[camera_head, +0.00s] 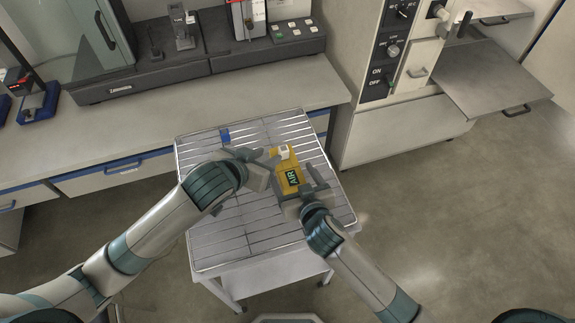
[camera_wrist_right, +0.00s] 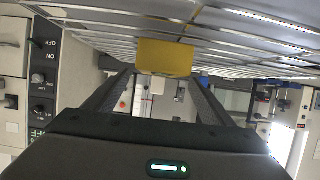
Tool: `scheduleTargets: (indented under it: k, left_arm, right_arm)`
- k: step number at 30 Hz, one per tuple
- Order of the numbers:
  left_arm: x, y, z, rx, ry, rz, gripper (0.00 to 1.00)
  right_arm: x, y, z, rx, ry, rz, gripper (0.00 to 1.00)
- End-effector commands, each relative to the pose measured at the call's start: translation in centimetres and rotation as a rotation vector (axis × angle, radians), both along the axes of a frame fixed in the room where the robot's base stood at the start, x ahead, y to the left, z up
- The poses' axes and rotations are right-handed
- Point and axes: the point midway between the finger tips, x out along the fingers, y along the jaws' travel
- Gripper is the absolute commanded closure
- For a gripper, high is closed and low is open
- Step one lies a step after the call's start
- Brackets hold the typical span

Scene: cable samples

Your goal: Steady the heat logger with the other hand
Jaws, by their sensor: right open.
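The heat logger (camera_head: 290,176) is a yellow block with a dark display reading "AIR". It lies on the wire-topped cart, with a small whitish piece (camera_head: 283,153) at its far end. My left gripper (camera_head: 274,165) is close against its left side; its jaws are partly hidden, and I cannot tell whether they touch it. My right gripper (camera_head: 301,182) is open at the logger's near right side. In the right wrist view the yellow logger (camera_wrist_right: 165,57) shows at the ends of the spread fingers; contact is unclear.
The cart (camera_head: 215,247) has a slatted wire top with free room at its near left. A bench (camera_head: 270,94) with instruments stands behind, and a control cabinet (camera_head: 400,120) stands at the right.

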Motion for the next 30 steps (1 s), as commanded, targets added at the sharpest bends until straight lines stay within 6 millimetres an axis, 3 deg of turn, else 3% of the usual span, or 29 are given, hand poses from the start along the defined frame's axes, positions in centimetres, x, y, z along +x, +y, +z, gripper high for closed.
scheduleTargets:
  k: [9,23,24,26,30]
  left_arm:
    - [0.0,0.0,0.0,0.000,0.000,0.000,0.69]
    - [0.0,0.0,0.0,0.000,0.000,0.000,0.69]
    - [0.0,0.0,0.0,0.000,0.000,0.000,0.69]
    - [0.0,0.0,0.0,0.000,0.000,0.000,0.69]
    - [0.0,0.0,0.0,0.000,0.000,0.000,0.69]
  right_arm:
    - [3.7,1.2,-1.6,-0.001,-0.001,0.000,0.23]
    - [4.5,1.5,-2.0,0.000,0.000,0.001,0.23]
    - [4.5,1.5,-2.0,0.000,0.000,0.001,0.26]
    - [4.5,1.5,-2.0,0.000,0.000,0.001,0.40]
    - [4.5,1.5,-2.0,0.000,0.000,0.001,0.74]
